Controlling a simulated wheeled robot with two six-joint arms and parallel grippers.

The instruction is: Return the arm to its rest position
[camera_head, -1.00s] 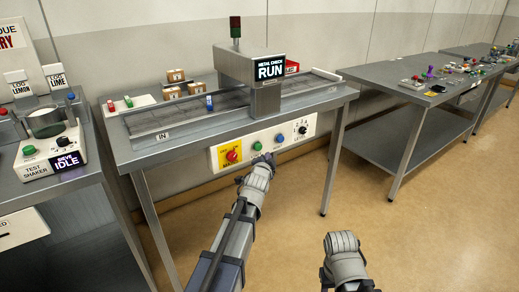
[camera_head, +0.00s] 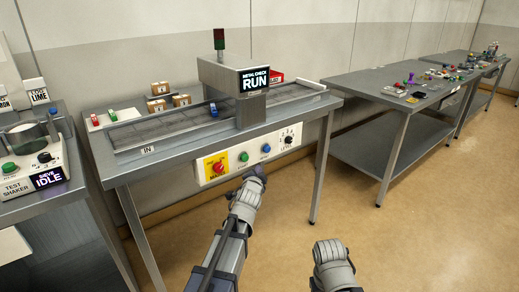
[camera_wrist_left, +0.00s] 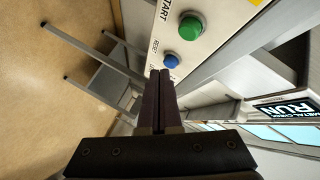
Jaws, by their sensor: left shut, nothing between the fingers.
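My left arm (camera_head: 230,230) comes up from the bottom of the head view. Its gripper (camera_head: 259,171) is in front of the metal checker's control panel (camera_head: 205,170), just below the green button (camera_head: 244,157) and blue button (camera_head: 267,148). In the left wrist view the two dark fingers (camera_wrist_left: 160,95) lie together with nothing between them. The green button (camera_wrist_left: 190,27) and blue button (camera_wrist_left: 171,60) show beyond them; I see no clear contact. Of my right arm (camera_head: 332,262) only a grey-white part shows at the bottom; its gripper is not visible.
The metal checker (camera_head: 235,88) reads RUN on its steel table. A blue item (camera_head: 213,109) is on the belt, with small boxes (camera_head: 181,100) behind. A test shaker (camera_head: 30,165) reading IDLE stands left. Open floor (camera_head: 420,235) lies right.

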